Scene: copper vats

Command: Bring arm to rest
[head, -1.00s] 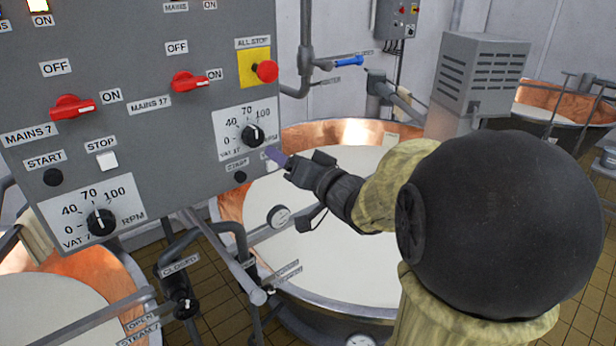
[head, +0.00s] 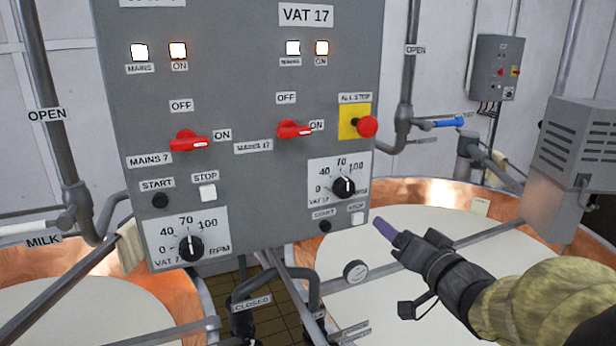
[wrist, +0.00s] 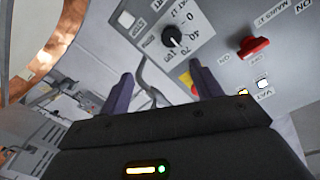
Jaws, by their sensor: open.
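My gripper (head: 384,232) is at the right of the head view, just off the lower right corner of the grey control panel (head: 240,100). It points toward the panel near the VAT 17 speed dial (head: 344,187) and the white stop button (head: 357,218). In the wrist view my gripper (wrist: 158,88) has its two purple fingers spread apart with nothing between them. The VAT 17 dial (wrist: 172,37) shows beyond the fingers, and the red MAINS 17 switch (wrist: 254,46) is to the right. My arm reaches in from the right edge in the head view.
A red all-stop button (head: 367,126) on a yellow plate juts from the panel. Copper vats with white contents stand below: one right (head: 415,190), one left (head: 105,268). Pipes and a blue-handled valve (head: 447,122) are behind. A grey vented box (head: 575,150) stands at right.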

